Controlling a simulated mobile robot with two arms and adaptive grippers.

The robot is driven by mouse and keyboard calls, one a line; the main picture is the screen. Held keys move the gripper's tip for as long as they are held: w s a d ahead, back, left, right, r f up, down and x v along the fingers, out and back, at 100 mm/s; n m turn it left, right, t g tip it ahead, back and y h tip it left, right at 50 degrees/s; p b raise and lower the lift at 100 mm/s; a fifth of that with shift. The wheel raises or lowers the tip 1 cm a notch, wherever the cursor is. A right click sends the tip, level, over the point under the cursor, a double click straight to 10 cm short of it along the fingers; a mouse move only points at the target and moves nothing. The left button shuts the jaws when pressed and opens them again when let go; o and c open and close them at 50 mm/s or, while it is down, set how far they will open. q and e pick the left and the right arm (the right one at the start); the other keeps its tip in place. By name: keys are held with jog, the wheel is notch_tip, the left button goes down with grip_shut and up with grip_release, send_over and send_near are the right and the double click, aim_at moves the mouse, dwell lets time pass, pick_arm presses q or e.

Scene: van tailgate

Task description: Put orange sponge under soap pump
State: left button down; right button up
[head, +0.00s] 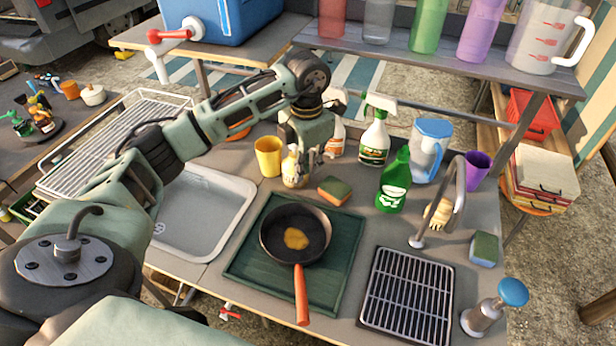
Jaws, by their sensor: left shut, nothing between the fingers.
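The orange sponge (335,190), with a green top, lies flat on the grey counter just behind the pan. A small cream bottle (294,172), which looks like the soap pump, stands to its left; my gripper partly hides its top. No sponge shows under it, though its base is partly hard to make out. My left gripper (310,160) points down beside the bottle's top, behind and left of the sponge. It is shut and holds nothing. Whether it touches the bottle I cannot tell. My right gripper is out of view.
A frying pan (278,236) sits on a green mat (335,265) in front. A yellow cup (268,157), a green bottle (394,182) and spray bottles (374,145) crowd the area. A second sponge (485,249) lies at right. The sink basin (200,215) is at left.

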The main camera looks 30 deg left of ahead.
aim_at(307, 202)
pick_arm(q)
notch_tip(307, 202, down, 8)
jog(key=shift+f+p, duration=0.1)
jog(key=shift+p, duration=0.85)
jog(key=shift+d+f, duration=0.1)
jog(key=shift+f, duration=0.2)
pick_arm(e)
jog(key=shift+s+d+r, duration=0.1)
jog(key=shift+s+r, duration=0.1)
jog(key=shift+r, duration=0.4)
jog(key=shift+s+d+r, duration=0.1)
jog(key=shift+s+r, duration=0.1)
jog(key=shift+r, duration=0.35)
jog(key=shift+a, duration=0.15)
